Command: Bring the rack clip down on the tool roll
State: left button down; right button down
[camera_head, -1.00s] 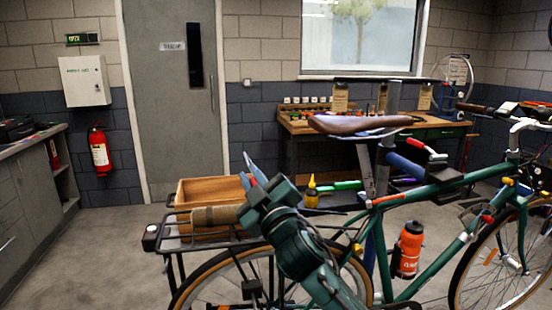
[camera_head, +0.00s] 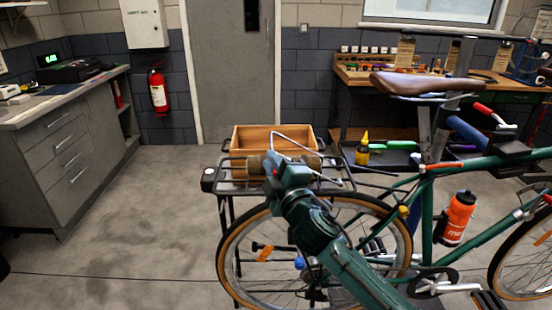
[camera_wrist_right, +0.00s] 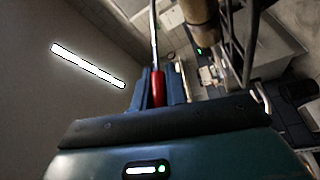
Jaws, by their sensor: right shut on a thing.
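The tool roll (camera_head: 256,166), a brown cylinder, lies across the rear rack (camera_head: 211,180) of the green bicycle. It also shows at the top of the right wrist view (camera_wrist_right: 199,12). The rack clip (camera_head: 296,146) is a bent metal wire with a red grip (camera_wrist_right: 158,88). It is raised and slanted above the roll. My right gripper (camera_head: 273,163) is shut on the red grip, beside and in front of the roll. The gripper hides the middle of the roll, and I cannot tell whether the clip touches it. My left gripper is out of view.
Open floor lies left of the rear wheel, up to grey drawers (camera_head: 70,160).

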jog(key=shift+r, duration=0.1)
jog(key=c, duration=1.4)
grip_release()
jog(key=b+v, duration=0.1)
jog(key=v, duration=1.2)
jog(key=shift+b, duration=0.3)
jog(key=shift+f, duration=0.25)
